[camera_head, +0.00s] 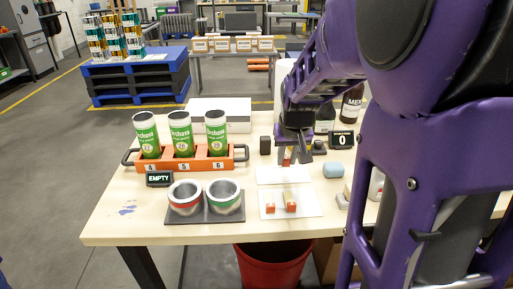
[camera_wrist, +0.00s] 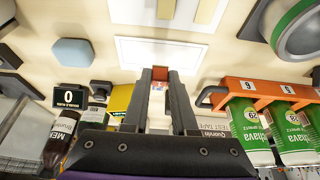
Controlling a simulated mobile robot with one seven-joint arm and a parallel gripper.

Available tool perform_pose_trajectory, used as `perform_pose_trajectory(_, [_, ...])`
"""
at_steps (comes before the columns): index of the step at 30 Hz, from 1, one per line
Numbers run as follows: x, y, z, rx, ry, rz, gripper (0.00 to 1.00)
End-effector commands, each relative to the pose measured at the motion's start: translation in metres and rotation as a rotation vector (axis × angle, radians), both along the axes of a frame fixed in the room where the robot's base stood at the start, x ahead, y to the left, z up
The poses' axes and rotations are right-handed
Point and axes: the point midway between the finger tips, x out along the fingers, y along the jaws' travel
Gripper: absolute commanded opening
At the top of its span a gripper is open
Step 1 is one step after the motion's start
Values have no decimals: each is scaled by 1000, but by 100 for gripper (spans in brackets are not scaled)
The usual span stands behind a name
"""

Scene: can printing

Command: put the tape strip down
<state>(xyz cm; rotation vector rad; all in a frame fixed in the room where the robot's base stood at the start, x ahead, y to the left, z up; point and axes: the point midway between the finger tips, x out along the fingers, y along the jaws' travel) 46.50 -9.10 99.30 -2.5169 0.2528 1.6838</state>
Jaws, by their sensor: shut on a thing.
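My gripper (camera_head: 291,154) is over the worktable, just above a blank white card (camera_head: 283,174). It is shut on a small tape strip (camera_wrist: 160,73) with an orange-red end, which sticks out between the fingertips (camera_wrist: 160,82) in the wrist view. Most of the strip is hidden by the fingers. The blank card (camera_wrist: 190,56) lies just beyond the fingertips there. In the head view a nearer white card (camera_head: 305,211) carries two strips (camera_head: 290,203) with red ends. Their pale lengths (camera_wrist: 206,10) show at the top of the wrist view.
An orange rack (camera_head: 195,164) with green cans (camera_head: 181,133) stands left. A dark tray (camera_head: 236,214) with two open tins is nearer. A blue block (camera_head: 333,170), a display reading 0 (camera_head: 341,140) and dark bottles (camera_head: 352,105) are right. A red bin (camera_head: 272,266) stands below the front edge.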

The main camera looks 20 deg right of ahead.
Motion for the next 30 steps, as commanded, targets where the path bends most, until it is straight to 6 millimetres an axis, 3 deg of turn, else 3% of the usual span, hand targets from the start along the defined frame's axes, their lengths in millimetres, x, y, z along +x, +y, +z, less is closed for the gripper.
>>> perform_pose_trajectory(9, [0,0,-48,0,2,1,0])
perform_pose_trajectory(23, [0,0,-56,0,0,1,0])
perform_pose_trajectory(24, [0,0,-54,0,0,1,31])
perform_pose_trajectory(28, [0,0,-54,0,0,1,54])
perform_pose_trajectory(30, [0,0,-54,0,0,1,56])
